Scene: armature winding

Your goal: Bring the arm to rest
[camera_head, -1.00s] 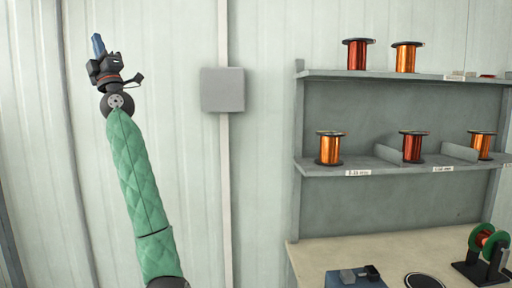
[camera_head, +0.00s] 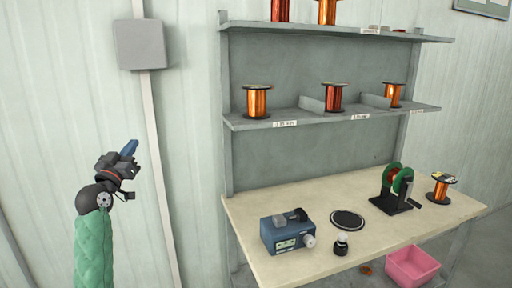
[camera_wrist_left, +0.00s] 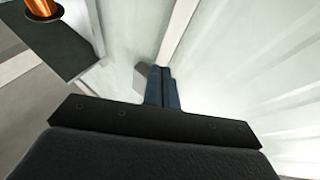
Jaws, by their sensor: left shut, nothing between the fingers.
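My left arm, in a green quilted sleeve (camera_head: 94,250), rises at the left of the head view. My left gripper (camera_head: 131,147) is shut and empty, its blue fingers together and tilted up to the right. It is in front of the pale wall, left of the bench and below the grey wall box. In the left wrist view the closed fingers (camera_wrist_left: 162,88) point toward the wall. My right gripper is not in view.
A workbench (camera_head: 375,236) at the right holds a blue machine (camera_head: 287,235), a black round pad (camera_head: 347,220), a winding stand (camera_head: 398,188) and a copper spool (camera_head: 440,187). Shelves (camera_head: 330,118) above carry several spools. A grey box (camera_head: 140,44) is on the wall. A pink bin (camera_head: 411,268) is below.

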